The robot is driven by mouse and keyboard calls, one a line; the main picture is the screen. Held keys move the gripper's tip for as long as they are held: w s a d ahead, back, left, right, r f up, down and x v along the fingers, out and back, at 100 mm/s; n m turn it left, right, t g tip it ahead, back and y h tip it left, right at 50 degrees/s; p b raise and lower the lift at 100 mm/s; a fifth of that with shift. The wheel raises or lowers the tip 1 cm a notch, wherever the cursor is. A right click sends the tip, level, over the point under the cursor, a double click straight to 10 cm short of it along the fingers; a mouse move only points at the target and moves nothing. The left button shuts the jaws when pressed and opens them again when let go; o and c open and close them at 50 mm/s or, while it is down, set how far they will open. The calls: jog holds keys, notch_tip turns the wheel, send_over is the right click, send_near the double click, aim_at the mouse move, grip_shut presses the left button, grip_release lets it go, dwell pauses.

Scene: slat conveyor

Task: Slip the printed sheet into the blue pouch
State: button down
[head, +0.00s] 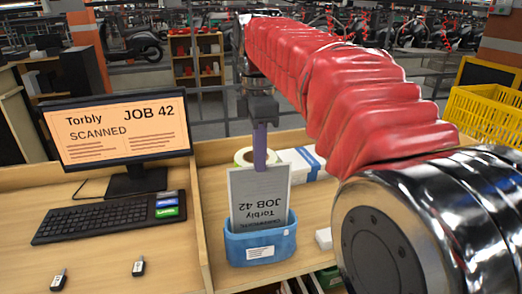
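The printed sheet (258,198) is grey with dark text, "JOB 42" and "Torbly", which reads upside down. It stands nearly upright, with its lower end inside the mouth of the blue pouch (283,245). The pouch's front wall hides the sheet's bottom edge. The pouch stands on the wooden bench and has a white label on its front. My gripper (260,168) points down from above, with its purple fingers shut on the sheet's top edge. The fingers show almost edge-on.
A roll of tape (243,156) and a white-and-blue box (303,163) lie behind the sheet. A small white block (324,238) is right of the pouch. A monitor (118,130), a keyboard (100,215) and two small key-like items are on the left. A yellow crate (485,115) stands at right.

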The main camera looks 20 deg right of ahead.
jog(key=shift+f, duration=2.15)
jog(key=c, duration=2.5)
grip_release()
jog(key=shift+c, duration=0.2)
jog(key=o, duration=0.5)
jog(key=shift+o, duration=0.2)
jog(key=shift+r, duration=0.1)
jog(key=shift+r, duration=3.95)
jog(key=shift+s, duration=0.1)
